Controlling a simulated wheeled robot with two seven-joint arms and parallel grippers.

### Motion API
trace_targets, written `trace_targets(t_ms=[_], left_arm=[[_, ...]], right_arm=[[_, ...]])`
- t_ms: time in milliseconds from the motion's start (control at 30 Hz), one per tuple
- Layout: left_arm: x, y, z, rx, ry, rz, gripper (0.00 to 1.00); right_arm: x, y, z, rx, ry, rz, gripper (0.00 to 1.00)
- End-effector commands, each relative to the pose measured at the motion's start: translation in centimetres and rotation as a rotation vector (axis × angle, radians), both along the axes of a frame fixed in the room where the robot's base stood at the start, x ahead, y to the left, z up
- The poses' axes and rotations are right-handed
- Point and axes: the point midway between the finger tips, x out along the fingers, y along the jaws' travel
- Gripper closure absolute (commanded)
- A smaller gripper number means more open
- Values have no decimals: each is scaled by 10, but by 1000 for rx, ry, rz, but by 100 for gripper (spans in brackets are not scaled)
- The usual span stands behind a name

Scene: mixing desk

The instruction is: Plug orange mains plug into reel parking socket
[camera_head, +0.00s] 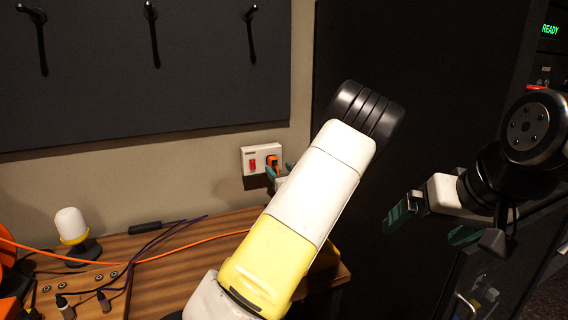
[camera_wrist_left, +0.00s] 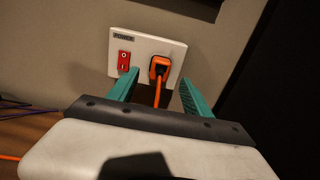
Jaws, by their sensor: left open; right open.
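The orange mains plug (camera_head: 271,160) sits in the white wall socket plate (camera_head: 249,152) marked POWER. In the left wrist view the plug (camera_wrist_left: 158,66) is in the right half of the plate (camera_wrist_left: 143,46), with its orange cord hanging down. My left gripper (camera_head: 279,173) is open in front of the plate; in the left wrist view its teal fingers (camera_wrist_left: 159,78) stand either side of the plug's cord, apart from it. My right gripper (camera_head: 430,217) is open and empty at the right. An orange object, perhaps the reel (camera_head: 8,262), is cut off at the left edge; no parking socket is discernible.
A red switch (camera_wrist_left: 124,60) is beside the plug. The wooden desk (camera_head: 190,285) carries an orange cable (camera_head: 190,246), purple cables (camera_head: 150,243) and a white-domed lamp (camera_head: 71,225). Hooks (camera_head: 152,35) hang on the dark panel above. A dark rack stands at right.

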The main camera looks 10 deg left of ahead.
Motion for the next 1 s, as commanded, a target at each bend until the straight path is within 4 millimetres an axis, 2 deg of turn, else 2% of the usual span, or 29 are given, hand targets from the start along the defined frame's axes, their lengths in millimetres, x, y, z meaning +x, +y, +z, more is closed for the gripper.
trace_targets(t_ms=[200,400,1000], left_arm=[[26,19,0,1,-1,2,42],[40,27,0,0,0,0,42],[44,30,0,1,1,0,42]], right_arm=[[0,0,0,0,0,0,0],[0,0,0,0,0,0,0],[0,0,0,0,0,0,0]])
